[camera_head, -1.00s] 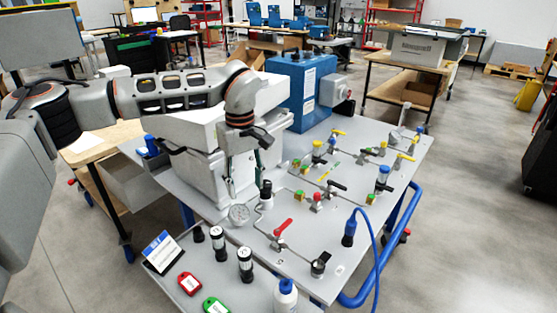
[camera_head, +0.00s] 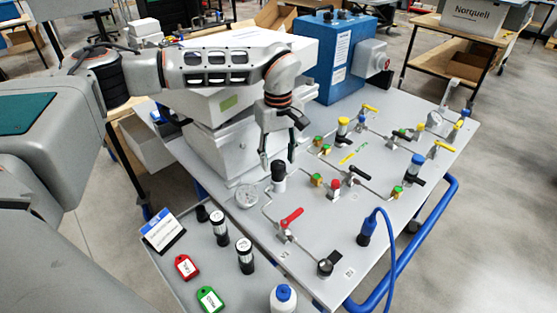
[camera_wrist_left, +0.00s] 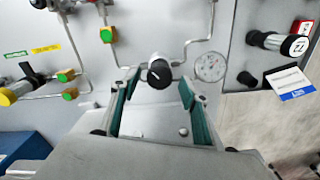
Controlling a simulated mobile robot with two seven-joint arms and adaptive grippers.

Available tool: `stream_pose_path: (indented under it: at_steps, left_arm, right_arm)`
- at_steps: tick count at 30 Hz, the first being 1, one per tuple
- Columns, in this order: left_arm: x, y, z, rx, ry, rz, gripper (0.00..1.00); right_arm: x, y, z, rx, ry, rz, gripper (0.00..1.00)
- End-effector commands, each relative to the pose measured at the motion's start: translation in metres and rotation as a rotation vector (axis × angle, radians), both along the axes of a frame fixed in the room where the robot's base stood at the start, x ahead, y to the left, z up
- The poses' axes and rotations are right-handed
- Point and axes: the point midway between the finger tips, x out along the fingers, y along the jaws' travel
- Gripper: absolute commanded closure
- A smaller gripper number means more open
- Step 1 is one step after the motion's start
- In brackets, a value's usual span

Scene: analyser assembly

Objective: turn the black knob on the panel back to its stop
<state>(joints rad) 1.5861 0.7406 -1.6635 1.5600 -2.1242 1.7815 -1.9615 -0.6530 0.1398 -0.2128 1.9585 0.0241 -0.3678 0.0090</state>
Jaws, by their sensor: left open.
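The black knob (camera_head: 278,168) stands upright on a pale collar on the grey panel (camera_head: 330,215), beside the round gauge (camera_head: 247,196). In the left wrist view the knob (camera_wrist_left: 158,72) shows with a white mark on its face. My left gripper (camera_head: 278,157) points down just above and behind the knob, open and empty. In the left wrist view its green-padded fingers (camera_wrist_left: 156,90) lie to either side of the knob's line, and the knob appears just beyond the tips. I cannot see any contact. My right gripper is not in view.
A blue hose (camera_head: 388,240) hangs at right.

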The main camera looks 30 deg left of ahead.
Motion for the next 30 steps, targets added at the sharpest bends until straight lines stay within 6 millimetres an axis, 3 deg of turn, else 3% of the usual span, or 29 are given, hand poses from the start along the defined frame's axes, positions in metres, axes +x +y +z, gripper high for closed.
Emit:
stream_pose_path:
  at_steps: [4, 12, 13, 17, 18, 30]
  left_arm:
    - [0.000, 0.000, -0.010, 0.000, 0.000, 0.000, 0.55]
    - [0.000, 0.000, -0.012, 0.000, -0.001, 0.000, 0.55]
    - [0.000, 0.000, -0.012, 0.000, -0.001, 0.000, 0.57]
    - [0.000, 0.000, -0.011, 0.000, -0.001, 0.000, 0.91]
    - [0.000, 0.000, -0.011, 0.000, -0.001, 0.000, 0.93]
    - [0.000, 0.000, -0.010, 0.000, -0.001, 0.055, 0.93]
  right_arm:
    - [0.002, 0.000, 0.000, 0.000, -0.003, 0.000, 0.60]
    - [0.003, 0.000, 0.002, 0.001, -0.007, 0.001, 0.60]
    - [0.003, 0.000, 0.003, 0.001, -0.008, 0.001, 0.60]
    - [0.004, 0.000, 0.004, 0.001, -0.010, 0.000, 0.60]
    - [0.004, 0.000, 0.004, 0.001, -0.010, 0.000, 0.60]
    - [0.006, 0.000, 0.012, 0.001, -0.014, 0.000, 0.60]
